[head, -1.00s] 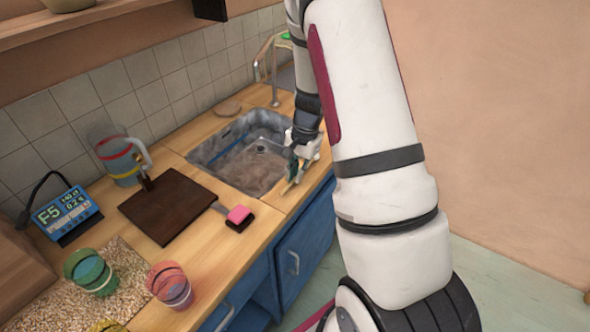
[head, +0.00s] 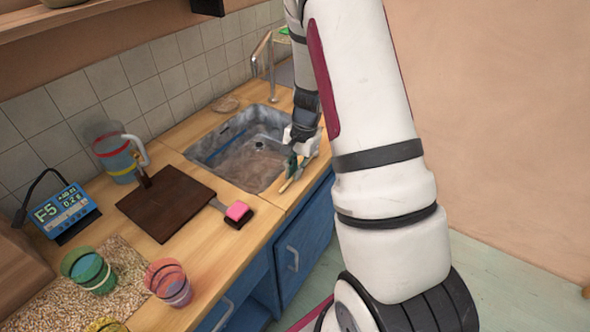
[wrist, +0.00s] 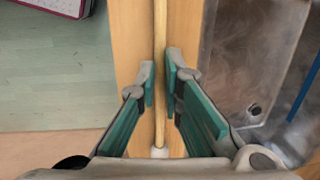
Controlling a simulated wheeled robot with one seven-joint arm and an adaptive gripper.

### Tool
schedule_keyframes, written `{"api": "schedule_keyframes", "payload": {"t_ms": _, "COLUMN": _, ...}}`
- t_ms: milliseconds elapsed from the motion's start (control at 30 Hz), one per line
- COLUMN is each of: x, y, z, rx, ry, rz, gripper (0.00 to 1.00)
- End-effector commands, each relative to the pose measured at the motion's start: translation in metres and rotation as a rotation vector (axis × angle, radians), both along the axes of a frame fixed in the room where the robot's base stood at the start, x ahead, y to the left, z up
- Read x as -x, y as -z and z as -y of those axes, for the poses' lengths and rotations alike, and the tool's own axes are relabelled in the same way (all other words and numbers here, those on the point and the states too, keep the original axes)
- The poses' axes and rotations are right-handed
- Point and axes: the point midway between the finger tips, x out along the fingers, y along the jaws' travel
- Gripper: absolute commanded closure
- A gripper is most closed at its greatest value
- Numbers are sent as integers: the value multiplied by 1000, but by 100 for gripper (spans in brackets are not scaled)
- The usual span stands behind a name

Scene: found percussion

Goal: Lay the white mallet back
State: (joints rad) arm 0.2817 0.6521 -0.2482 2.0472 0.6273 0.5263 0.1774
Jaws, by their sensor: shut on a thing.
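The white mallet shows in the wrist view as a thin pale wooden stick (wrist: 160,35) with a small white end (wrist: 159,153) near the bottom edge. My gripper (wrist: 161,80) has its green-padded fingers on either side of the stick and is shut on it. The far end of the stick runs out of the wrist view. In the head view my gripper (head: 294,168) is low at the counter's front edge, right of the sink, and a short piece of the mallet (head: 288,185) shows below it. I cannot tell whether the stick touches the counter.
The sink (head: 238,150) lies just left of my gripper. A jug (head: 118,160), a blue display (head: 66,212), a green cup (head: 88,270) and a pink cup (head: 168,283) stand further left.

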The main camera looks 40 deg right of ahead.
Motion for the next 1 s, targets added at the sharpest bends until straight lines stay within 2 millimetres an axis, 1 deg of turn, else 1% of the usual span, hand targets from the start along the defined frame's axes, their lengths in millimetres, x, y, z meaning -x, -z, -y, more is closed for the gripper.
{"api": "schedule_keyframes", "payload": {"t_ms": 33, "x": 1, "y": 1, "z": 0, "rx": -1, "ry": 1, "rz": -1, "gripper": 87}}
{"api": "schedule_keyframes", "payload": {"t_ms": 67, "x": 1, "y": 1, "z": 0, "rx": -1, "ry": 1, "rz": -1, "gripper": 81}}
{"api": "schedule_keyframes", "payload": {"t_ms": 100, "x": 1, "y": 1, "z": 0, "rx": -1, "ry": 1, "rz": -1, "gripper": 72}}
{"api": "schedule_keyframes", "payload": {"t_ms": 133, "x": 0, "y": 1, "z": 0, "rx": -1, "ry": 1, "rz": -1, "gripper": 68}}
{"api": "schedule_keyframes", "payload": {"t_ms": 433, "x": 0, "y": 0, "z": 0, "rx": -1, "ry": 0, "rz": 0, "gripper": 68}}
{"api": "schedule_keyframes", "payload": {"t_ms": 533, "x": 0, "y": -6, "z": 0, "rx": 0, "ry": -1, "rz": 1, "gripper": 68}}
{"api": "schedule_keyframes", "payload": {"t_ms": 667, "x": 1, "y": -24, "z": 3, "rx": 1, "ry": -1, "rz": 4, "gripper": 68}}
{"api": "schedule_keyframes", "payload": {"t_ms": 900, "x": 5, "y": -73, "z": 9, "rx": 1, "ry": -1, "rz": 4, "gripper": 68}}
{"api": "schedule_keyframes", "payload": {"t_ms": 1000, "x": 7, "y": -91, "z": 11, "rx": 1, "ry": 0, "rz": 4, "gripper": 68}}
